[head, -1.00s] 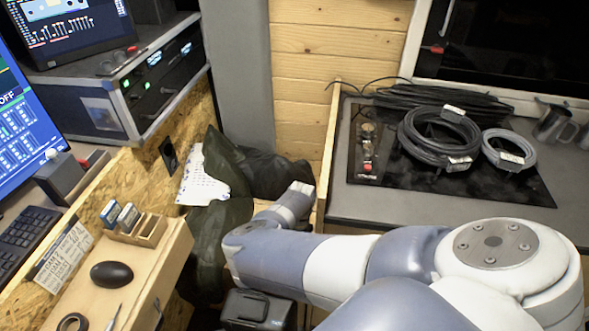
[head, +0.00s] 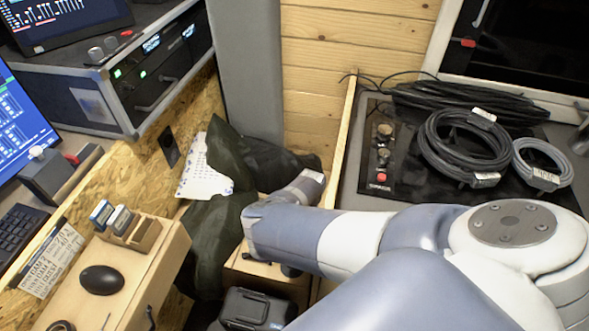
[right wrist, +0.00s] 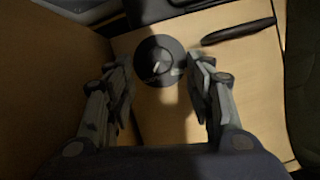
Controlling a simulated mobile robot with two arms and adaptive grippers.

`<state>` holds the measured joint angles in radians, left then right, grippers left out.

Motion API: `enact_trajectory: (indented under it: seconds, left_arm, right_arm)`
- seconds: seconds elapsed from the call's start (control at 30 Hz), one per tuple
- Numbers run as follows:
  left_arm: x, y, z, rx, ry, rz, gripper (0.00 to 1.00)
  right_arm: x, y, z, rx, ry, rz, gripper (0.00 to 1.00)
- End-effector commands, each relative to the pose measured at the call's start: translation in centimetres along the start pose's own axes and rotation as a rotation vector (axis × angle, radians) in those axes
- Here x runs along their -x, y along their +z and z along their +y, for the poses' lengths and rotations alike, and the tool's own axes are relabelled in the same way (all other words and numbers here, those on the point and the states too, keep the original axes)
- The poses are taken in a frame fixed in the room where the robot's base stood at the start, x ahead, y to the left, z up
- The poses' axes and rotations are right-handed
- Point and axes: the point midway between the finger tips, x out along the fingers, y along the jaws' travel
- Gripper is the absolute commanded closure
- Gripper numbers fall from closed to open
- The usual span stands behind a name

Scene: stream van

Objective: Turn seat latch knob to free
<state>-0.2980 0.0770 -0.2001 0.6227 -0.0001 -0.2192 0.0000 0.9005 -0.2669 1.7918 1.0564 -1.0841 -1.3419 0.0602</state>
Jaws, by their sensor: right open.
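The seat latch knob (right wrist: 157,60) shows in the right wrist view as a round dark knob with a light pointer mark, set on a light wooden panel (right wrist: 180,118). My right gripper (right wrist: 163,78) is open, with one finger to each side of the knob's near edge. I cannot tell whether either finger touches it. In the head view my right arm reaches toward the back corner, and its gripper and the knob are hidden there. My left gripper is in neither view.
A dark elongated handle (right wrist: 238,32) lies right of the knob. Dark green fabric (head: 222,230) hangs left of my arm. The worktop (head: 400,195) with coiled cables (head: 465,147) is to the right, the wooden drawer (head: 140,275) to the left. A black case (head: 255,308) sits below.

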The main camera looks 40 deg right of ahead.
Motion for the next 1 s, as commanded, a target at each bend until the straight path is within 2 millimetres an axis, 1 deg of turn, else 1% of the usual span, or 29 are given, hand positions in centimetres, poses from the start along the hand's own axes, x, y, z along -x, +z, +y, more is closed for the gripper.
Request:
enact_trajectory:
  seconds: [0.03,0.1,0.23,0.37,0.6,0.67,0.7,0.8,1.0]
  left_arm:
    - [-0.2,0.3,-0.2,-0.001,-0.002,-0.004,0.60]
    - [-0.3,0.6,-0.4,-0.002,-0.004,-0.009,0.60]
    - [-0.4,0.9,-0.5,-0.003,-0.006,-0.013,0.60]
    - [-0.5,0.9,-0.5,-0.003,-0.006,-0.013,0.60]
    - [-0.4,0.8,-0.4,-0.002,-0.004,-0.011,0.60]
    - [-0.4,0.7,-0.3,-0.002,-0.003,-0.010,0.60]
    - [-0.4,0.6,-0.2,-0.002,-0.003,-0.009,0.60]
    - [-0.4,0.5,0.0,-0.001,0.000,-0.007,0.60]
    - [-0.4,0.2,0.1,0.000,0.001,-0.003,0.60]
  right_arm:
    - [-1.0,0.0,0.1,0.000,0.001,-0.002,0.51]
    - [-1.9,-0.1,0.1,-0.001,0.000,0.000,0.51]
    - [-3.3,-0.1,0.1,0.000,0.001,0.000,0.51]
    - [-3.9,-0.1,0.0,-0.001,0.000,0.002,0.51]
    - [-3.9,-0.1,0.1,-0.001,0.001,0.002,0.51]
    - [-3.9,-0.1,0.1,-0.001,0.001,0.002,0.64]
    - [-3.9,-0.1,0.1,-0.001,0.001,0.002,0.73]
    - [-3.9,-0.1,0.1,-0.001,0.001,0.002,0.95]
    - [-3.9,-0.1,0.1,0.002,0.002,0.002,0.95]
